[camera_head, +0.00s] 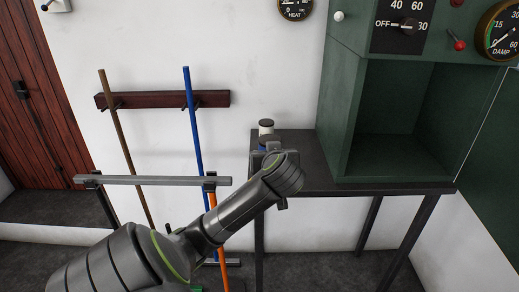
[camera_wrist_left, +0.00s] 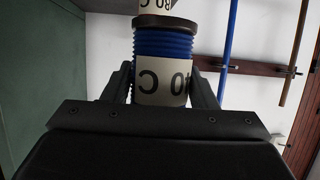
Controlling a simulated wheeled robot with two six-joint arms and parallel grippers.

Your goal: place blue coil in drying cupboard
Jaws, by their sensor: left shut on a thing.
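The blue coil (camera_wrist_left: 163,45) has a dark rim and a white label reading 40 C, upside down in the left wrist view. My left gripper (camera_wrist_left: 162,88) is shut on it, one finger on each side. In the head view a little blue of the coil (camera_head: 264,142) shows behind my left gripper (camera_head: 268,152), at the dark table's left end; the wrist hides the rest. I cannot tell whether the coil touches the table. The drying cupboard (camera_head: 343,110) is a green box with an open, empty compartment, right of the gripper. My right gripper is out of view.
A white-labelled piece with a dark cap (camera_head: 266,127) shows just beyond the blue coil; its label reads 80 C in the wrist view. The dark table (camera_head: 300,175) has bare top before the cupboard. A wall rack (camera_head: 150,100) holds poles at left.

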